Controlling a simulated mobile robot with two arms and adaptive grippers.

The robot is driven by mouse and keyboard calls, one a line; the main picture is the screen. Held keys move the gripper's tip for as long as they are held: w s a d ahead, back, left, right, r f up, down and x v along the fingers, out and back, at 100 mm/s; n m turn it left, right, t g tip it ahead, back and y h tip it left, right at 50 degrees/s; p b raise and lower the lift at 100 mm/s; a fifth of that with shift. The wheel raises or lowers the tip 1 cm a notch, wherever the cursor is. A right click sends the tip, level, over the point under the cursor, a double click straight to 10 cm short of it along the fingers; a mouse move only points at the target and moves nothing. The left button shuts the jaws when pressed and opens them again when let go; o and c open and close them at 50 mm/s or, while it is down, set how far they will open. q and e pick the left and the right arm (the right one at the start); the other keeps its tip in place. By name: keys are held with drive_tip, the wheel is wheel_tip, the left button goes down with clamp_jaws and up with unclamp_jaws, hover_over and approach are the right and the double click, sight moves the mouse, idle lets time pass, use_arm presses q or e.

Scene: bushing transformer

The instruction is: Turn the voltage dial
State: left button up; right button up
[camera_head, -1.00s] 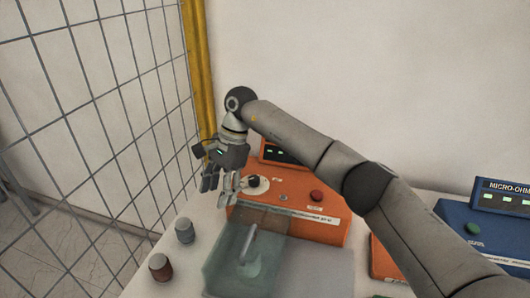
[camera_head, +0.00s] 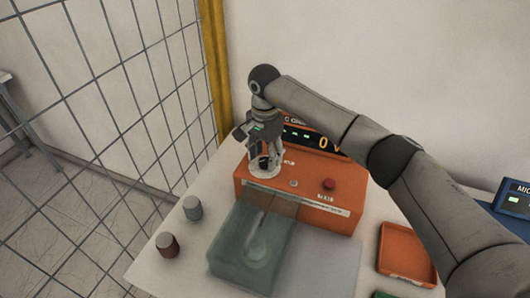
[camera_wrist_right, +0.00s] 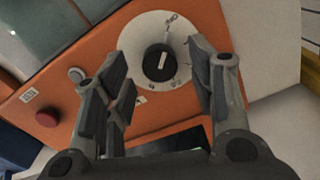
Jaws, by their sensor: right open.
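The voltage dial is a black knob (camera_wrist_right: 159,62) with a white pointer line, on a round white scale plate (camera_wrist_right: 170,85) on the orange tester box. In the head view the orange box (camera_head: 325,200) stands on the table, and the scale plate (camera_head: 268,172) is mostly covered by my right gripper. My right gripper (camera_head: 264,162) points down over the dial. In the wrist view its open fingers (camera_wrist_right: 160,85) lie on either side of the knob, with gaps to it. I cannot tell whether the fingertips are level with the knob. My left gripper is not in view.
A red button (camera_head: 329,184) and a small grey button (camera_head: 293,183) are on the box. A display (camera_head: 315,137) reads 0 V. A clear greenish cover (camera_head: 250,240) stands in front. Grey (camera_head: 192,208) and brown (camera_head: 168,245) cylinders stand left. An orange tray (camera_head: 406,255) lies right.

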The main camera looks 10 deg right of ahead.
drive_tip(key=shift+f, duration=0.6)
drive_tip(key=shift+c, duration=1.1)
drive_tip(key=c, duration=0.8)
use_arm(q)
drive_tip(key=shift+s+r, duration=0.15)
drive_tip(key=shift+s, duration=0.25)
